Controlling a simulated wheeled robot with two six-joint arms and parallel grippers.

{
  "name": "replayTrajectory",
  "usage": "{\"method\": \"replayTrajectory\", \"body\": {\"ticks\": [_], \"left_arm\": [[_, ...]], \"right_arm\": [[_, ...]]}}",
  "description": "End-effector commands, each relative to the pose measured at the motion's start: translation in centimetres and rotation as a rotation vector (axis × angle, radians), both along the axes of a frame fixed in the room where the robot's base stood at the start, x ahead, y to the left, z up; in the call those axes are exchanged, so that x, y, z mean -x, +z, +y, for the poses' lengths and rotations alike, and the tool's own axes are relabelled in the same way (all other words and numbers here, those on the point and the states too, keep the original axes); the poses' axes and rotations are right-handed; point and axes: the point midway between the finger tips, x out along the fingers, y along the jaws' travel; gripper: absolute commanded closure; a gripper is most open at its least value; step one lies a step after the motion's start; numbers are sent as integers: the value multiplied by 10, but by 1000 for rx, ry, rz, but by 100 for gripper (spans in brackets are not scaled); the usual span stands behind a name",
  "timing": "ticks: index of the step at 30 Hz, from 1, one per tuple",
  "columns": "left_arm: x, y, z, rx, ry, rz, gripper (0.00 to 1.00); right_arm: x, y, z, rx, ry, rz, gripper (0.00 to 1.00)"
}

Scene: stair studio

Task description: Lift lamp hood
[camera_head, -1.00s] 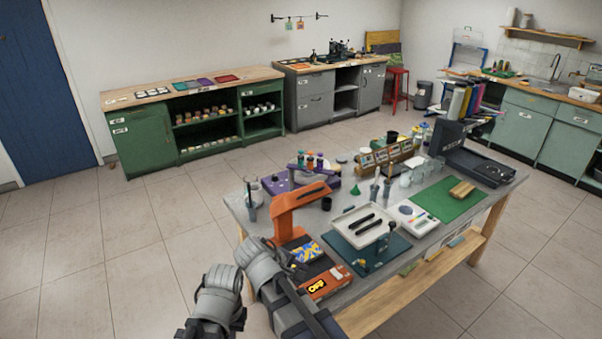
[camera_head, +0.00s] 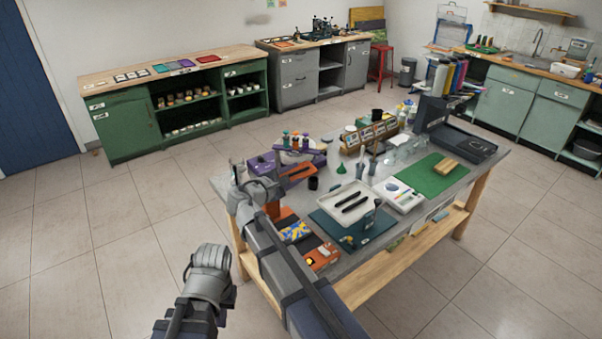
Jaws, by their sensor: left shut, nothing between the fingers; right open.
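The orange lamp (camera_head: 299,173) stands at the left end of the work table. Its hood reaches out to the right with a dark strip along it, and its stem is mostly hidden behind my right gripper. My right gripper (camera_head: 262,188) is open, right at the lamp's left side, in front of the stem; I cannot tell whether it touches. My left gripper (camera_head: 211,265) is shut and empty, low over the floor in front of the table's left end, away from the lamp.
The grey work table (camera_head: 408,220) is crowded. A white tray (camera_head: 347,203), a teal mat (camera_head: 330,229), an orange box (camera_head: 322,257) and a purple device (camera_head: 262,164) are near the lamp. Open floor (camera_head: 150,210) lies to the left.

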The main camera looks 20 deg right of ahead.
Motion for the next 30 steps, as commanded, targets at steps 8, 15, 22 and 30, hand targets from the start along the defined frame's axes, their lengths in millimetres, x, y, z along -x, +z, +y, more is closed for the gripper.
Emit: {"method": "replayTrajectory", "body": {"ticks": [8,15,22,30], "left_arm": [[0,-8,0,0,0,0,100],[0,-9,0,0,0,0,100],[0,-9,0,0,0,0,100],[0,-9,0,0,0,0,100]], "right_arm": [[-20,-8,-25,-1,-1,0,58],[-23,-9,-30,-2,0,-1,58],[-23,-9,-30,-2,0,-1,67],[-23,-9,-30,-2,0,-1,97]]}}
